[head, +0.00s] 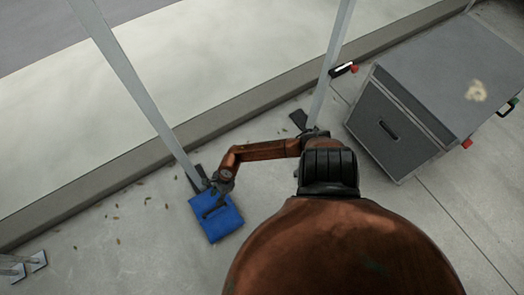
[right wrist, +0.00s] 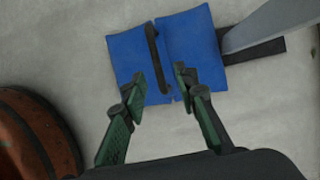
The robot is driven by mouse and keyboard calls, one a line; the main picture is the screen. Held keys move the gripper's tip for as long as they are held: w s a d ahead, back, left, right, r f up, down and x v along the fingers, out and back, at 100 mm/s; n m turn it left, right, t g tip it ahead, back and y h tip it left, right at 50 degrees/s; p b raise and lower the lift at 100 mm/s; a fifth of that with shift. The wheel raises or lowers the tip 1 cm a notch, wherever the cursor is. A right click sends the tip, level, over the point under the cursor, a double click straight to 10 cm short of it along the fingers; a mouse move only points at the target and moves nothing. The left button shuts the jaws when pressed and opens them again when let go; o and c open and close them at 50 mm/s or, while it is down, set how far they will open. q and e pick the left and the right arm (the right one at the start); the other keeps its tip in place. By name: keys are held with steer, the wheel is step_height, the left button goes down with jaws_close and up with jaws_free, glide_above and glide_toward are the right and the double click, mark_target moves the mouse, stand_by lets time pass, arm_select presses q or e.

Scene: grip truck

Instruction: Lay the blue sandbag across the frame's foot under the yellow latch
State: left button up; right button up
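The blue sandbag (head: 222,228) lies on the concrete beside the base of a grey frame post (head: 142,98), with two blue halves and a black handle (right wrist: 154,45) across the middle. In the right wrist view the bag (right wrist: 195,38) reaches the end of a dark flat foot (right wrist: 262,51); whether it overlaps the foot is unclear. My right gripper (head: 212,207) is over the bag. In the right wrist view its fingertips (right wrist: 160,76) are apart, one each side of the handle's lower part; contact is unclear. No yellow latch is distinguishable. My left gripper is out of view.
A second grey post (head: 334,62) with a dark foot (head: 298,118) stands to the right, near a large grey case (head: 385,125). A curb (head: 100,185) runs behind the posts. Another metal foot (head: 38,260) is at lower left. Concrete around the bag is mostly clear, with scattered leaves.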

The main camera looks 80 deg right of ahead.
steer(key=w+a+r+m+t+y, duration=0.3)
steer(key=w+a+r+m+t, duration=0.15)
steer(key=a+r, duration=0.5)
steer(key=d+r+m+t+h, duration=0.3)
steer(key=r+m, duration=0.3)
steer(key=m, duration=0.2)
steer(key=d+r+m+t+h, duration=0.2)
steer(key=r+m+t, duration=0.1)
steer(key=r+m, duration=0.4)
steer(key=s+d+f+m+g+h, duration=0.2)
steer(key=s+d+f+m+g, duration=0.15)
steer(key=s+m, duration=0.4)
steer(key=s+d+f+m+g+h, duration=0.2)
steer(key=s+d+f+m+h, duration=0.15)
steer(key=s+m, duration=0.45)
steer(key=s+a+f+m+g+y, duration=0.1)
steer(key=s+a+m+g+y, duration=0.2)
steer(key=s, duration=0.5)
steer(key=s+a+f+m+g+y, duration=0.1)
steer(key=s+a+m+g+y, duration=0.2)
steer(key=s+a, duration=0.5)
steer(key=shift+s+a+f+m+g, duration=0.25)
steer(key=shift+s+f+m+g, duration=0.25)
steer(key=shift+m, duration=0.6)
